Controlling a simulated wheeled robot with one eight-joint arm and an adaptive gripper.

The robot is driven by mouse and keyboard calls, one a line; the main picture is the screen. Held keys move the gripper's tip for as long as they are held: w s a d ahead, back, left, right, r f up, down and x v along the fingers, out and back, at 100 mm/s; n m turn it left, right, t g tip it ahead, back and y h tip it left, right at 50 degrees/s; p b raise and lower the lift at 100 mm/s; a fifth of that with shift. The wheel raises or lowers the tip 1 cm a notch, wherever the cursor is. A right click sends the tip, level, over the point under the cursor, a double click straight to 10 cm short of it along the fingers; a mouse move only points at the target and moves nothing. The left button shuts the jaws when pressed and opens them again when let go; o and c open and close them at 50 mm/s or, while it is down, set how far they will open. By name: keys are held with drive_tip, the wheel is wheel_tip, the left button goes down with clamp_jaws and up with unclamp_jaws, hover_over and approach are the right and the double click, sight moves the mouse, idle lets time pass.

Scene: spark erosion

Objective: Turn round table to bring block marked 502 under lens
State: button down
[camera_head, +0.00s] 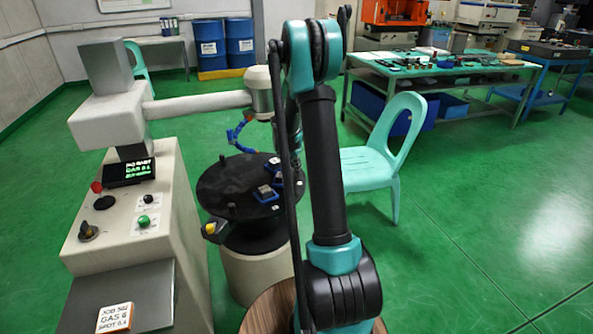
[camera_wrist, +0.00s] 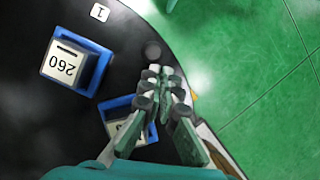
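The black round table (camera_head: 222,182) stands on a pale pedestal, with blocks in blue holders on its top. In the wrist view, a pale block marked 260 (camera_wrist: 64,64) sits in a blue holder. A second blue holder (camera_wrist: 116,103) holds a block (camera_wrist: 113,128) mostly hidden by my gripper; its number cannot be read. No block marked 502 can be read. My gripper (camera_wrist: 162,74) looks shut and empty, fingertips together, over the table near its rim. My arm hides it in the head view. The grey lens head (camera_head: 261,92) hangs above the table's far side.
The control cabinet (camera_head: 125,215) with lit display (camera_head: 129,172) and buttons stands left. A card (camera_head: 115,318) reads JOB 502, GAS 6, SPOT 0.4. A yellow-tipped part (camera_head: 211,228) juts from the table's near left side. A green chair (camera_head: 372,165) stands right.

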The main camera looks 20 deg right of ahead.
drive_tip(key=shift+w+d, duration=0.15)
drive_tip(key=shift+w, duration=2.3)
